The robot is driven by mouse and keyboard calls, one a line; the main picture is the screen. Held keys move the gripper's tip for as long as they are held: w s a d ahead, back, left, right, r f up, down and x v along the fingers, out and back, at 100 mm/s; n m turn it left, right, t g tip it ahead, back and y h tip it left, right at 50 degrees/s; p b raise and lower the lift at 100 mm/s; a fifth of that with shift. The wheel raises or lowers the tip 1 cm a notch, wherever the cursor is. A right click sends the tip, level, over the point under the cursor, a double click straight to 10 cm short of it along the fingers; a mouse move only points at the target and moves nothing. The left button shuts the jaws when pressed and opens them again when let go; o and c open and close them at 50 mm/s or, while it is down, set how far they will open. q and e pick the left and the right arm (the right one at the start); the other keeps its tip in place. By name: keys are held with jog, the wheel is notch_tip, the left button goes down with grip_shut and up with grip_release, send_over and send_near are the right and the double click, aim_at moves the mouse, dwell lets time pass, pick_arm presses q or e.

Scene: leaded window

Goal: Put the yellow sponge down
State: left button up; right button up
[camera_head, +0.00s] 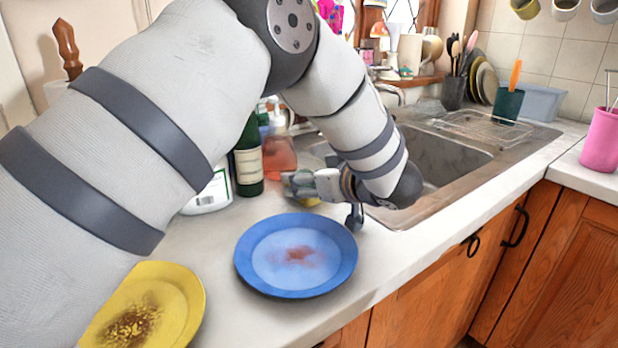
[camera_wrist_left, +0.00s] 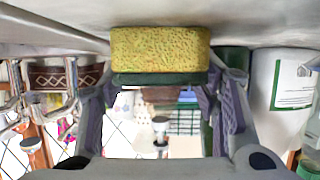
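The yellow sponge (camera_wrist_left: 160,49) with a dark green side is at the top middle of the left wrist view, which shows the scene upside down. My left gripper (camera_wrist_left: 162,78) has a finger at each end of the sponge and appears shut on it. The sponge is close to the counter; whether it touches is unclear. In the head view, my left gripper (camera_head: 318,197) is low over the counter behind the blue plate, and only a sliver of the sponge (camera_head: 309,203) shows beneath it. My right gripper is not in view.
The stained blue plate (camera_head: 297,256) is in front of the gripper, and a stained yellow plate (camera_head: 181,291) is at lower left. A green bottle (camera_head: 248,160) and a white container (camera_head: 207,197) stand left of it. The sink (camera_head: 440,157) is to the right.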

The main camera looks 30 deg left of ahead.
pick_arm(q)
jog(key=shift+o, duration=0.3)
jog(key=shift+r, duration=0.1)
jog(key=v, duration=1.1)
jog(key=shift+w+r, duration=0.1)
jog(key=shift+r, duration=0.15)
jog(key=shift+s+d+r, duration=0.1)
jog(key=shift+s+d, duration=0.15)
jog(key=shift+d, duration=0.2)
